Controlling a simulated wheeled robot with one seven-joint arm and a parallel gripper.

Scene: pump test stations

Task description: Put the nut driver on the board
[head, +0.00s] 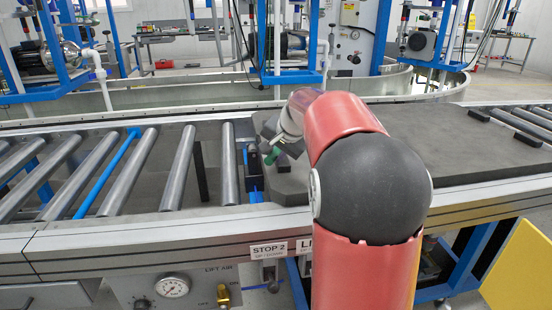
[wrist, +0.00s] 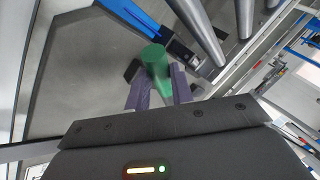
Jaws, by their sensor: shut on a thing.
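The nut driver shows as a green handle (wrist: 156,66) between my gripper's fingers in the wrist view. In the head view my gripper (head: 273,150) is over the left end of the dark grey board (head: 430,140), which lies on the conveyor. My red arm covers part of the board. The rest of the nut driver is hidden by the fingers, and I cannot tell whether it touches the board.
Bare metal rollers (head: 183,168) lie left of the board, with a blue bar (head: 105,175) among them. Small black blocks (head: 479,115) sit at the board's far right. The board's middle right looks clear. A STOP 2 label (head: 269,251) is on the front rail.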

